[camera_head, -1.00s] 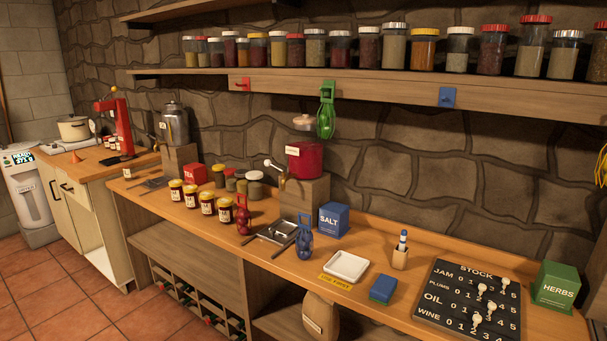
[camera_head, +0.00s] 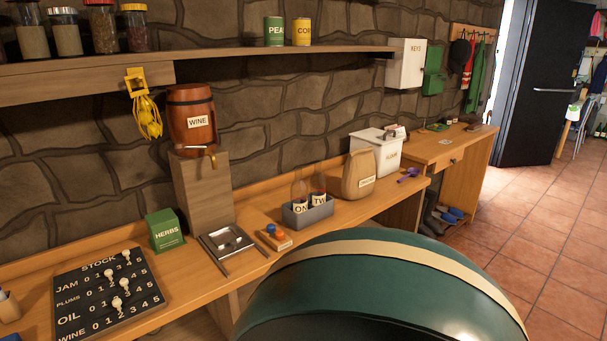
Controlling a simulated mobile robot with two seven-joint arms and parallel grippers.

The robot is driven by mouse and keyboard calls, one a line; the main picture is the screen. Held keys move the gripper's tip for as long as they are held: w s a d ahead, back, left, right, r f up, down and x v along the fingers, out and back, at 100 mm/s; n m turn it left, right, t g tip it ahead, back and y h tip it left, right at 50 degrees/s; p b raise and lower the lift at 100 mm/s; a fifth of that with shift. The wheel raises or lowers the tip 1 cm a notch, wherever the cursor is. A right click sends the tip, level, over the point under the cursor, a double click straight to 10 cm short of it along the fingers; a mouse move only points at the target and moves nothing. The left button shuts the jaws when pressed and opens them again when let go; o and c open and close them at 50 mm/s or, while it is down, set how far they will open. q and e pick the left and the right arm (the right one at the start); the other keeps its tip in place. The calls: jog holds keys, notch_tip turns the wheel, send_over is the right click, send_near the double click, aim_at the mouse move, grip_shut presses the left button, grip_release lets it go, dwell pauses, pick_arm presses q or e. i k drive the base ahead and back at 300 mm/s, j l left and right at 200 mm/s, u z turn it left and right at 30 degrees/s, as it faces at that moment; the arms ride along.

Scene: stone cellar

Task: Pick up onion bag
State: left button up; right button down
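No label reading onion shows. A tan sack-like bag (camera_head: 358,176) with a small label too small to read stands upright on the counter, right of a grey bin. A yellow net-like bundle (camera_head: 148,117) hangs from a yellow hook under the shelf at the left. I cannot tell whether either one is the onion bag. Neither of my grippers is in view.
A large green dome, cream-banded, fills the bottom. Tiled floor (camera_head: 545,245) is clear at right.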

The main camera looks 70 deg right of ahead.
aim_at(359, 177)
jog(key=z, duration=2.7)
jog(key=i+l+z, duration=0.2)
jog(key=i, duration=0.95)
